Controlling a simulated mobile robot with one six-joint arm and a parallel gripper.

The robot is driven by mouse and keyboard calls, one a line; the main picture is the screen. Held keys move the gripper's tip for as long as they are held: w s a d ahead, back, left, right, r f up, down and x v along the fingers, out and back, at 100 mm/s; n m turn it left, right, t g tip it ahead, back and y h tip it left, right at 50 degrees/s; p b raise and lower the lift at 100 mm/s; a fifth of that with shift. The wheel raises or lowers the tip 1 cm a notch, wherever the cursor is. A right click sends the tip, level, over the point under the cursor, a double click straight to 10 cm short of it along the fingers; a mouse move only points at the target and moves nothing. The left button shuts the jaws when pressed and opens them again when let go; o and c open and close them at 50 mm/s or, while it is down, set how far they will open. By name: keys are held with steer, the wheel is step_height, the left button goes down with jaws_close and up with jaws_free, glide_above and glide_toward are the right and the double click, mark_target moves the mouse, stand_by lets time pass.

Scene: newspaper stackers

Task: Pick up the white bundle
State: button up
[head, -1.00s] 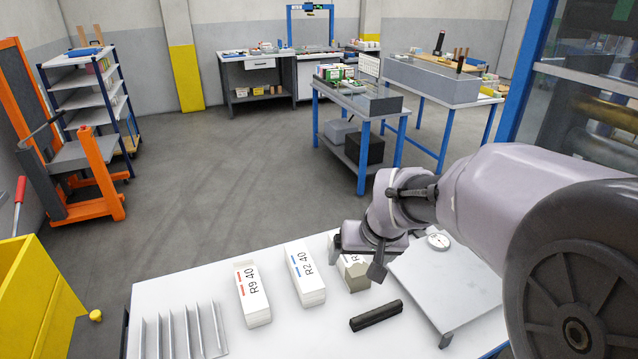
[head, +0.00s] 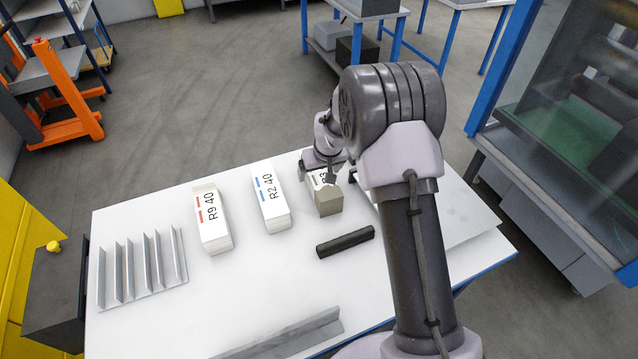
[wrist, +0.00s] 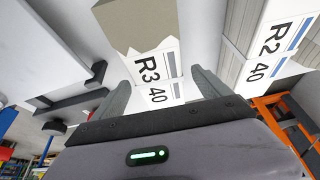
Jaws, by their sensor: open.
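Three bundles with white labels lie in a row on the white table (head: 160,310). The one marked R3 (head: 328,202) is at the right, with a grey-beige end and partly hidden by my arm. In the wrist view the R3 bundle (wrist: 152,62) shows its white label between my fingers. My gripper (head: 317,172) is open at its far part, one finger on each side; I cannot tell whether they touch it. The R2 bundle (head: 271,198), with a blue stripe, stands beside it to the left. The R9 bundle (head: 212,220), with red marks, is farther left.
A black bar (head: 345,242) lies in front of the R3 bundle. A metal rack of upright fins (head: 140,268) is at the table's left, and a grey angle strip (head: 285,338) at the front. A raised grey plate (head: 463,212) stands to the right.

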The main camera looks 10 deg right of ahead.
steer(key=b+x, duration=0.1)
steer(key=x, duration=0.3)
steer(key=shift+f+b, duration=0.3)
steer(key=shift+r, duration=0.2)
steer(key=shift+c, duration=0.5)
steer(key=shift+d, duration=0.1)
jaws_close()
